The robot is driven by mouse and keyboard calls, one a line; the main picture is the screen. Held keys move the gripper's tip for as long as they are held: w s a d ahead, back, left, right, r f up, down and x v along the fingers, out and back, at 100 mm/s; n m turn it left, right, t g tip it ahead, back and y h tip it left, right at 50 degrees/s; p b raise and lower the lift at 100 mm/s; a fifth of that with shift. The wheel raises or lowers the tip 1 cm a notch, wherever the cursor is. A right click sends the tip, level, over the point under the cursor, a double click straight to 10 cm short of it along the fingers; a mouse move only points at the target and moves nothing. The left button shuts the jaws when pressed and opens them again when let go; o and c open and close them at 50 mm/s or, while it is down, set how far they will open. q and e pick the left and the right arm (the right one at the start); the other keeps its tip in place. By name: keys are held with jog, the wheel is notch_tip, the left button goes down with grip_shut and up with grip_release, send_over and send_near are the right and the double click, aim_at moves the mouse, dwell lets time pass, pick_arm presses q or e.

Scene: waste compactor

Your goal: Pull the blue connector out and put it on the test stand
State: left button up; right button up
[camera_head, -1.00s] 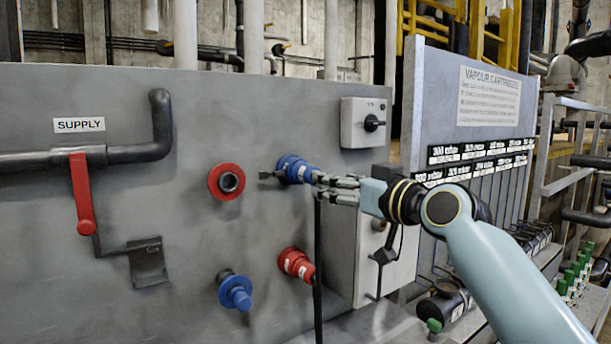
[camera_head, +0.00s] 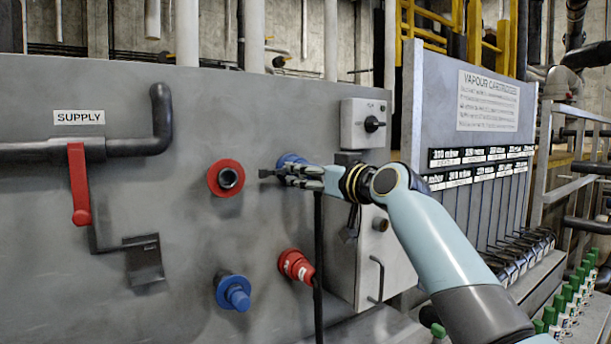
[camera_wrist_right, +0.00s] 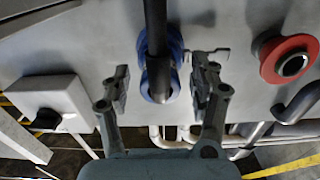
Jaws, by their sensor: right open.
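The blue connector (camera_head: 290,159) is in the upper right socket of the grey panel, partly hidden behind my right gripper (camera_head: 282,176). A black cable (camera_head: 318,265) hangs below it. In the right wrist view the blue connector (camera_wrist_right: 149,84) lies between the fingers of my right gripper (camera_wrist_right: 160,76), with the cable running across it. The fingers are open, one on each side, with gaps visible between them and the connector. My left gripper is not in view. I cannot make out which thing is the test stand.
A red-ringed socket (camera_head: 228,179) is left of the gripper. A red connector (camera_head: 296,266) and another blue fitting (camera_head: 234,292) are below. A grey switch box (camera_head: 362,123) is above right, with a cabinet (camera_head: 385,260) under it. A red supply lever (camera_head: 79,185) is far left.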

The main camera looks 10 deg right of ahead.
jog(key=c, duration=1.2)
jog(key=shift+c, duration=0.2)
jog(key=shift+s, duration=0.15)
jog(key=shift+s+d, duration=0.15)
jog(key=shift+s, duration=0.1)
jog(key=shift+s, duration=0.15)
jog(key=shift+p+v, duration=1.15)
jog(key=shift+v, duration=1.6)
